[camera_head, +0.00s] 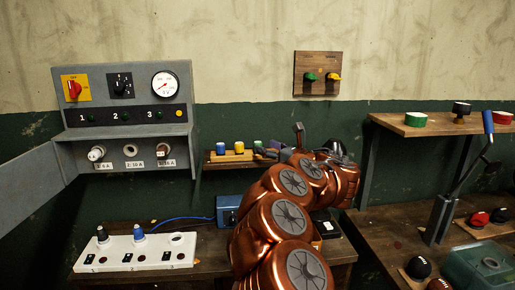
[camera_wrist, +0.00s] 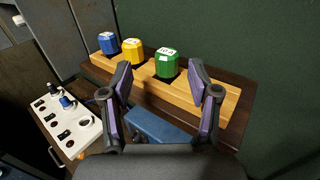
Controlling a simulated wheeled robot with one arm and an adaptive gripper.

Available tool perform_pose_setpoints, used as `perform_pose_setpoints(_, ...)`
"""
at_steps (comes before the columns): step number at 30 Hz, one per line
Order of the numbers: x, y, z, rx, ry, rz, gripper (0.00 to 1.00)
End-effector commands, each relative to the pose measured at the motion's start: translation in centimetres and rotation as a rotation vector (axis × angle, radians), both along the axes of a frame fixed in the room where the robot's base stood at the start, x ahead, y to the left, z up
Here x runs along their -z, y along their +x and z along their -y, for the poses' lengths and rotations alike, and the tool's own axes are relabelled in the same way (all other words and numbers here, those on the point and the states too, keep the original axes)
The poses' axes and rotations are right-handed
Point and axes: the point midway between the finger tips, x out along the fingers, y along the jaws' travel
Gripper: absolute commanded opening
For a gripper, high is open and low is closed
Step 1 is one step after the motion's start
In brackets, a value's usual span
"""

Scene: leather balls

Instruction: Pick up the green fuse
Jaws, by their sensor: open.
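The green fuse (camera_wrist: 168,64) stands upright in a wooden holder (camera_wrist: 210,102) at the right end of a short row, with a white label on top. In the head view the fuse (camera_head: 257,144) is small and close to my gripper. My gripper (camera_wrist: 160,72) is open and empty. In the wrist view its two fingers lie left and right of the fuse, apart from it, with the fuse between the fingertips in the picture. In the head view the arm hides much of the gripper.
A yellow fuse (camera_wrist: 132,51) and a blue fuse (camera_wrist: 107,43) stand left of the green one. The holder sits on a dark shelf (camera_head: 212,164) against the green wall. A blue box (camera_head: 228,208) is below. A grey panel (camera_head: 125,75) with an open door stands left.

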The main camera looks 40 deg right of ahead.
Motion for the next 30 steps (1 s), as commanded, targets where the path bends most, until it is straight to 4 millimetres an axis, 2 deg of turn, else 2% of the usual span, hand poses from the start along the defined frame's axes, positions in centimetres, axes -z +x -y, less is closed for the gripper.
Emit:
perform_pose_setpoints(8,0.0,1.4,0.3,0.003,0.001,0.000,0.61)
perform_pose_setpoints(19,0.3,5.3,0.9,0.001,0.001,0.000,0.61)
perform_pose_setpoints(27,0.5,5.6,0.9,0.004,0.001,0.000,0.61)
perform_pose_setpoints(30,0.5,5.6,0.9,0.004,0.001,0.000,0.53)
